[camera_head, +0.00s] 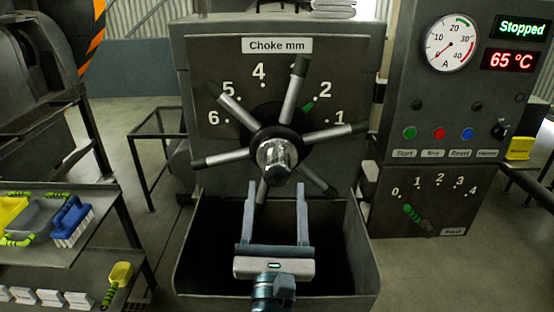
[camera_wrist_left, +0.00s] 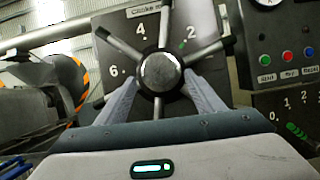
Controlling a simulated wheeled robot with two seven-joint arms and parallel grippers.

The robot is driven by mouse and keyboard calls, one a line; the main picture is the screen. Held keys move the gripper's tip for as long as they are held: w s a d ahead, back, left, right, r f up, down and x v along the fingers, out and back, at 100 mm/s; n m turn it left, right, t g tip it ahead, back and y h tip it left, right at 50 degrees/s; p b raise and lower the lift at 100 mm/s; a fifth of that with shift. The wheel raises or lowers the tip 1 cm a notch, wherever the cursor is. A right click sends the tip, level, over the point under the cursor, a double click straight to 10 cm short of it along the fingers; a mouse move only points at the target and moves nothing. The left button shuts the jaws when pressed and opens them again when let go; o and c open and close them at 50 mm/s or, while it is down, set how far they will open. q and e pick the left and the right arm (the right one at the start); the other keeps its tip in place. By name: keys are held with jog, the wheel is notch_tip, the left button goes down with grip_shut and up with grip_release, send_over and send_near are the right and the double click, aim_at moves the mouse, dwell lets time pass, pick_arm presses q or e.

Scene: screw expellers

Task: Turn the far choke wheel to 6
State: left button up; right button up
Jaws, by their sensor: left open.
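The choke wheel (camera_head: 277,150) has a bright metal hub and several dark-tipped spokes, in front of a dark panel labelled "Choke mm" (camera_head: 277,45) with a scale from 1 to 6. A green pointer (camera_head: 309,104) behind the wheel points at about the 2. My left gripper (camera_head: 276,188) is open, just below the hub, its fingers pointing towards the wheel. In the left wrist view the gripper (camera_wrist_left: 161,88) has one finger on each side below the hub (camera_wrist_left: 160,72). I cannot tell whether the fingers touch a spoke. My right gripper is not in view.
An open dark bin (camera_head: 190,250) lies below the wheel. A control panel (camera_head: 455,120) at right reads "Stopped" and 65 °C, above a feed dial (camera_head: 422,218).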

aim_at(277, 168)
pick_arm(q)
jog(key=p+x, duration=0.2)
jog(key=x, duration=0.4)
jog(key=shift+w+r, duration=0.15)
jog(key=shift+w, duration=0.25)
jog(key=c, duration=1.5)
